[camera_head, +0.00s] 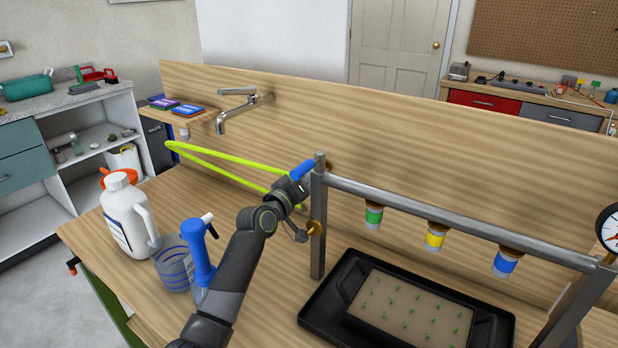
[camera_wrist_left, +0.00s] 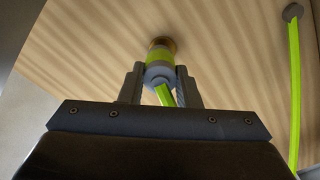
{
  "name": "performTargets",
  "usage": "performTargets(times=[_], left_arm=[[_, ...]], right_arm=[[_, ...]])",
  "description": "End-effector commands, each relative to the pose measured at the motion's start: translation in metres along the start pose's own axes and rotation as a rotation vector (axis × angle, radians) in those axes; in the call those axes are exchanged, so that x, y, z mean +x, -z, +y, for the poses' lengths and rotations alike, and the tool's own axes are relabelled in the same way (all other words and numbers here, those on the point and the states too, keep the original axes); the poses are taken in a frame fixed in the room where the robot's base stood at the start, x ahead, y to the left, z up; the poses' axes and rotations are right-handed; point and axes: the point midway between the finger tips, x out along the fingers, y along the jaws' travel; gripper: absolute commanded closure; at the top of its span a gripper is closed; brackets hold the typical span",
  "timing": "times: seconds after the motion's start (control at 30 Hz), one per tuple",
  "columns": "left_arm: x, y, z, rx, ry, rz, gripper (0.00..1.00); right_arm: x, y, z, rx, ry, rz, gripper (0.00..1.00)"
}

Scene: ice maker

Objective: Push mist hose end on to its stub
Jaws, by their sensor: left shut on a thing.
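My left gripper (camera_head: 303,184) is beside the left post of the grey pipe frame (camera_head: 318,245). In the left wrist view its two fingers (camera_wrist_left: 160,88) are closed on both sides of the mist hose end (camera_wrist_left: 158,72), a grey collar with a yellow-green band. A brass fitting (camera_wrist_left: 162,43), apparently the stub, shows just beyond the hose end, in line with it. I cannot tell whether they are joined or only touching. The yellow-green hose (camera_head: 215,155) loops left along the back panel; part also shows in the left wrist view (camera_wrist_left: 295,85). My right gripper is out of view.
Green (camera_head: 373,216), yellow (camera_head: 436,238) and blue (camera_head: 505,263) nozzles hang from the frame's bar above a black seedling tray (camera_head: 335,316). A white jug (camera_head: 128,215), a measuring jug (camera_head: 172,268) and a blue spray bottle (camera_head: 197,250) stand near my left arm.

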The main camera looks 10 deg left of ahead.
Motion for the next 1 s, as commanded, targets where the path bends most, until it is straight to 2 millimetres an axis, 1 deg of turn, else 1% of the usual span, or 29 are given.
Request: performTargets(times=[0.33, 0.6, 1.0], left_arm=[[-0.0001, 0.0002, -0.0006, -0.001, 0.001, -0.001, 1.0], [-0.0001, 0.0014, -0.0009, -0.044, 0.002, 0.001, 1.0], [0.0, 0.0009, -0.0007, -0.047, 0.001, 0.001, 1.0]], right_arm=[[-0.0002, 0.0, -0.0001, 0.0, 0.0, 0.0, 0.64], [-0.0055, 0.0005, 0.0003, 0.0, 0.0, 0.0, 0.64], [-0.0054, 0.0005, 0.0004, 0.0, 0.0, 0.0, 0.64]])
